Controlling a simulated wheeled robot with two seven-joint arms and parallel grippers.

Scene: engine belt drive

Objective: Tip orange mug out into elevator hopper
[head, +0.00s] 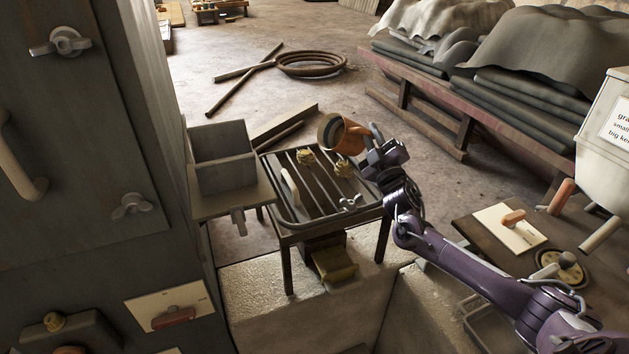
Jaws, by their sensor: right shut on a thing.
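The orange mug (352,139) is in the middle of the head view, tilted on its side with its dark mouth facing left. My right gripper (371,143) is shut on it from the right and holds it above the far right part of a barred stand (286,214). I cannot see what is inside the mug. A grey open-topped box (226,176), which looks like the elevator hopper, stands left of the mug against the tall cabinet. The mug is apart from this box. My left gripper is not in view.
Small yellowish lumps (343,168) and a wing nut (350,203) are on the barred stand. A tall dark cabinet (95,190) fills the left side. A table (480,228) with a white card (508,226) is at right. Coiled hose (310,70) lies on the floor behind.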

